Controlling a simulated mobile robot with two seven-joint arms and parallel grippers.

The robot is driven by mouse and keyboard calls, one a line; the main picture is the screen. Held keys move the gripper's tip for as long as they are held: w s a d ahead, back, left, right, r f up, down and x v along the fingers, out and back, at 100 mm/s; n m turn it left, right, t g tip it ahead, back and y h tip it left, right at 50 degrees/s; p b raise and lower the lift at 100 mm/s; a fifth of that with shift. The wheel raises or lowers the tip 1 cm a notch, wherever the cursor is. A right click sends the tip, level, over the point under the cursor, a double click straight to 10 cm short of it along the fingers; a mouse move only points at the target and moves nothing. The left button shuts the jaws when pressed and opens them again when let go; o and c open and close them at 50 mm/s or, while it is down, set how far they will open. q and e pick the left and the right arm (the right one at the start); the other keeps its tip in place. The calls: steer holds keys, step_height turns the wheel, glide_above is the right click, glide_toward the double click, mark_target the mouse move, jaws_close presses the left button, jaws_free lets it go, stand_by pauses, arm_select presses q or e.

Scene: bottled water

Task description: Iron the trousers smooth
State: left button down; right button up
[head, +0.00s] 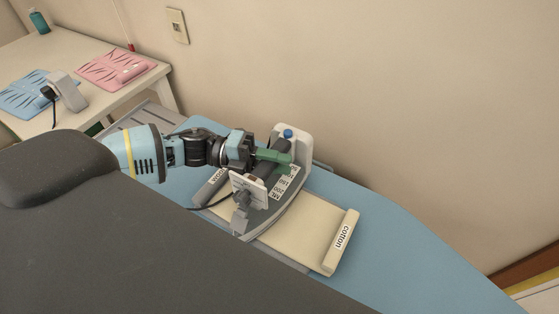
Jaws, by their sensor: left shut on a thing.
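My left gripper (258,160) is shut on the iron (293,150), which is white and grey with a green part, a blue knob and a scale of numbers on its side. The iron rests over the cream trousers (312,225), and I cannot tell whether its sole touches them. The trousers lie on the blue ironing board (400,235); their right end carries a rolled cream strip marked "cotton" (343,237). The iron and my arm hide part of the trousers. My right gripper does not show.
A pale side table (60,50) stands at the back left. It holds a pink folded cloth (100,68), a blue patterned cloth (25,95), a grey device (70,92) and a teal bottle (40,22). A wall runs behind the board. The board's right part is bare.

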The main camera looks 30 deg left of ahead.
mark_target(260, 162)
arm_select(q)
steer(key=shift+s+a+r, duration=0.15)
steer(key=shift+s+a, duration=0.35)
steer(key=shift+a, duration=0.3)
steer(key=shift+s+a+r, duration=0.1)
steer(key=shift+s+a, duration=0.35)
steer(key=shift+a, duration=0.3)
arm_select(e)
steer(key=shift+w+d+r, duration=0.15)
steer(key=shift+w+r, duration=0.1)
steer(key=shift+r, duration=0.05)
arm_select(q)
steer(key=shift+s+a, duration=0.1)
steer(key=shift+a, duration=0.05)
steer(key=shift+s+a+p, duration=0.3)
steer(key=shift+s+a, duration=0.1)
steer(key=shift+a, duration=0.3)
steer(key=shift+s+a, duration=0.55)
steer(key=shift+a, duration=0.2)
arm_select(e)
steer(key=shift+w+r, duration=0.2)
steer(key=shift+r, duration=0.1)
